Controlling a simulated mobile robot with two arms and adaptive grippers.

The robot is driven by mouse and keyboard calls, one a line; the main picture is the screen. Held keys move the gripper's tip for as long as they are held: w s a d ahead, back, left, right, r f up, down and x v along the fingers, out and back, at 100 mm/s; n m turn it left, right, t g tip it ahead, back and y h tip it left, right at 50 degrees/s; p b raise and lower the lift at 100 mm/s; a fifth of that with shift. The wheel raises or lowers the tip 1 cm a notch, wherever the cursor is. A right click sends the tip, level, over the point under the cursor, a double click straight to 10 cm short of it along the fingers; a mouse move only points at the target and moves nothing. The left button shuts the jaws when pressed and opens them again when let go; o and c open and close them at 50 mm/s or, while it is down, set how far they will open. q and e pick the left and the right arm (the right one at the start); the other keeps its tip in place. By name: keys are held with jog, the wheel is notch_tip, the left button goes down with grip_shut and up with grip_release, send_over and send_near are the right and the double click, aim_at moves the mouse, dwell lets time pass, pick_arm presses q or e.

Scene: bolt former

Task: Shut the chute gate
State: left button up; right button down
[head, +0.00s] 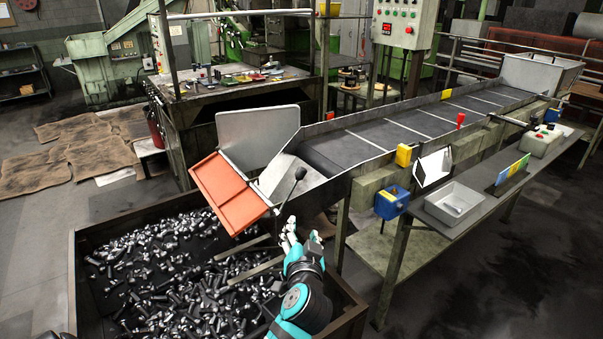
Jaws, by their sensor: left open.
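The chute (297,177) is a pale metal trough at the left end of the conveyor. An orange plate (229,191), which looks like its gate, slopes outward at the chute's mouth above the bin. A thin lever with a black knob (300,173) rises beside the chute's near edge. My left gripper (289,232) is open, just below the lever in the picture and near the bin's back right corner. I cannot tell whether its fingers touch the lever; no held object shows. My right gripper is not in view.
A large bin (350,312) full of dark and shiny bolts lies below the chute. The conveyor (405,133) runs to the back right. A workbench (225,92) stands behind.

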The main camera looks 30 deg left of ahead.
pick_arm(q)
jog(key=t+y, duration=0.1)
send_near(302, 175)
jog(key=p+x, duration=0.4)
jog(key=x, duration=0.6)
jog(key=shift+w+a, duration=0.2)
jog(key=shift+w, duration=0.1)
jog(key=shift+w+a, duration=0.25)
jog(key=shift+w, duration=0.05)
jog(key=c, duration=0.9)
jog(key=shift+f, duration=0.1)
grip_shut()
jog(key=shift+w+f, duration=0.1)
